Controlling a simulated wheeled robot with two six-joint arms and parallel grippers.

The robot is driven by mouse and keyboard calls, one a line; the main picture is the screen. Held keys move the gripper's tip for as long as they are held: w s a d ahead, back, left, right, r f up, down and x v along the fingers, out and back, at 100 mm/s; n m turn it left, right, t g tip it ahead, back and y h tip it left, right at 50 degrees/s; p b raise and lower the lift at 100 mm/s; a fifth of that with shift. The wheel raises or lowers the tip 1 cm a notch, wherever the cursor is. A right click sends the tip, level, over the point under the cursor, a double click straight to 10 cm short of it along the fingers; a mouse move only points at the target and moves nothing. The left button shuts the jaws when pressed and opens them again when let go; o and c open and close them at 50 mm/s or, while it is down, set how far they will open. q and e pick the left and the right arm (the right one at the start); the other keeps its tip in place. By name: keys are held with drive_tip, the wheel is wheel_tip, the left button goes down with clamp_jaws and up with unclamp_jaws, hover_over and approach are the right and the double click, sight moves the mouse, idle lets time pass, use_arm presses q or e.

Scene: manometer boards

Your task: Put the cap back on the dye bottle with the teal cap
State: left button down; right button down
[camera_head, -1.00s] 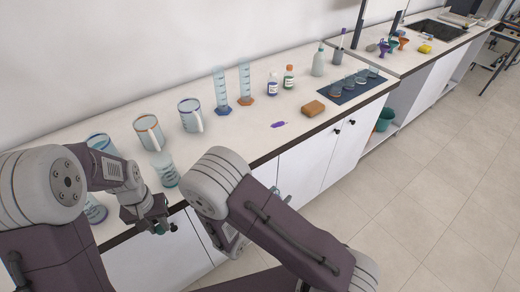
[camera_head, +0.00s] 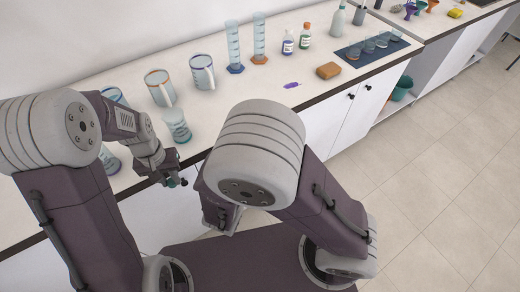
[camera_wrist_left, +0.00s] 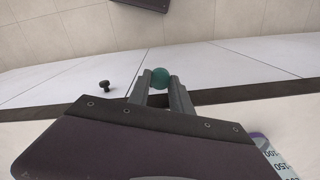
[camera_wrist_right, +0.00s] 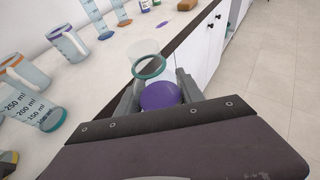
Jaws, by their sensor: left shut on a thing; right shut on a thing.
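My left gripper (camera_head: 172,181) is shut on a small round teal cap (camera_wrist_left: 160,78), held off the counter's front edge. The cap shows between the fingertips in the left wrist view. My right gripper (camera_wrist_right: 157,92) is shut on a purple round thing (camera_wrist_right: 160,97). A clear vessel with a teal ring (camera_wrist_right: 149,66) shows just beyond it; I cannot tell whether they are one piece, or whether this is the dye bottle. In the head view my right arm hides this gripper's jaws. Two small labelled bottles (camera_head: 288,43) and (camera_head: 305,37) stand on the counter.
The counter holds jugs (camera_head: 202,72), glass beakers (camera_head: 177,127), tall cylinders (camera_head: 233,50), an orange-brown sponge (camera_head: 328,71) and a purple item (camera_head: 292,85). A dark blue mat (camera_head: 349,54) bears several glass dishes. Cabinets with dark knobs are below; the tiled floor is clear.

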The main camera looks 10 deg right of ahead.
use_arm(q)
drive_tip(key=shift+s, duration=0.15)
drive_tip(key=shift+s+r, duration=0.25)
drive_tip(key=shift+s, duration=0.75)
drive_tip(key=r, duration=0.1)
drive_tip(key=w+r, duration=0.1)
drive_tip(key=r, duration=0.1)
drive_tip(key=shift+d+r, duration=0.15)
drive_tip(key=shift+r, duration=0.15)
drive_tip(key=w+d+r+m, duration=0.4)
drive_tip(key=d+r, duration=0.7)
drive_tip(key=r, duration=0.3)
drive_tip(key=s+d+r+m, duration=0.1)
drive_tip(key=d+r, duration=0.1)
drive_tip(key=d, duration=0.2)
drive_tip(key=s+d+r+m, duration=0.2)
drive_tip(key=d, duration=0.3)
drive_tip(key=s+d+r+m, duration=0.1)
drive_tip(key=s+d+r, duration=0.1)
drive_tip(key=d, duration=0.3)
drive_tip(key=shift+s+d+r+m, duration=0.1)
drive_tip(key=shift+d+r+m, duration=0.15)
drive_tip(key=shift+r, duration=0.3)
drive_tip(key=shift+s+d, duration=0.1)
drive_tip(key=shift+s, duration=0.15)
